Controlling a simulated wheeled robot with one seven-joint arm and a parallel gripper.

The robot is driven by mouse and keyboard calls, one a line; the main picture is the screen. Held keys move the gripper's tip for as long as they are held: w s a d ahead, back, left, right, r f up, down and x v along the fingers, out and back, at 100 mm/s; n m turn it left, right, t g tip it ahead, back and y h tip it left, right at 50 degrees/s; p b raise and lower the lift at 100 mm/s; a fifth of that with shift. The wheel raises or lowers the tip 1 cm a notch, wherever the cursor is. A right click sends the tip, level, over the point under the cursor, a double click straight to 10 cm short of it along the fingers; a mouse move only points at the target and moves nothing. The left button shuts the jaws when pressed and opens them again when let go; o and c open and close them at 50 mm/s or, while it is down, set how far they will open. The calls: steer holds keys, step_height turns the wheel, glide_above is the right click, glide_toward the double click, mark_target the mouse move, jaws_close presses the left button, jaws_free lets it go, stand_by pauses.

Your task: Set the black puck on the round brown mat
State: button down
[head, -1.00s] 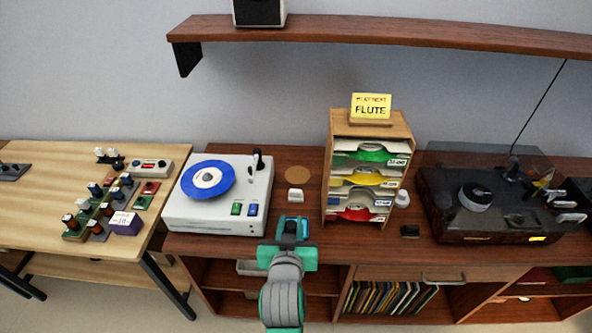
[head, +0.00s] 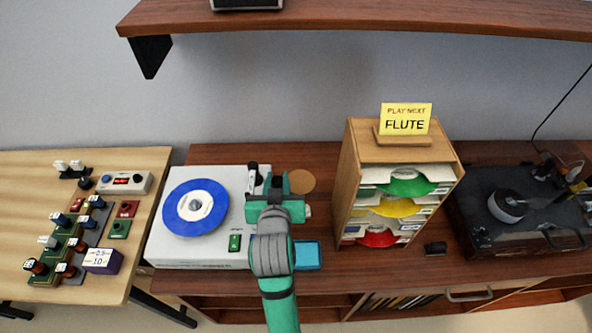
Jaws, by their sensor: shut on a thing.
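The round brown mat (head: 301,181) lies flat on the sideboard, to the right of the white turntable, and is bare where it shows. My gripper (head: 281,183) is above the sideboard just left of the mat, overlapping its left edge in the view. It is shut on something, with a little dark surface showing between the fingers. This appears to be the black puck, mostly hidden by the gripper. I cannot tell its height above the sideboard.
The white turntable (head: 160,238) with a blue record (head: 182,215) is left of my arm. A blue tray (head: 308,254) lies at the front edge. A wooden record rack (head: 352,190) stands right of the mat.

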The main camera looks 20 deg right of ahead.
steer(key=w+d+f, duration=0.8)
steer(key=w+d, duration=0.1)
steer(key=shift+w+f, duration=0.3)
steer(key=shift+f, duration=0.05)
steer(key=shift+w+d+f, duration=0.35)
steer(key=shift+d+f, duration=0.05)
steer(key=shift+f, duration=1.75)
steer(key=c, duration=1.5)
jaws_free()
steer(key=shift+f, duration=0.1)
steer(key=shift+o, duration=0.2)
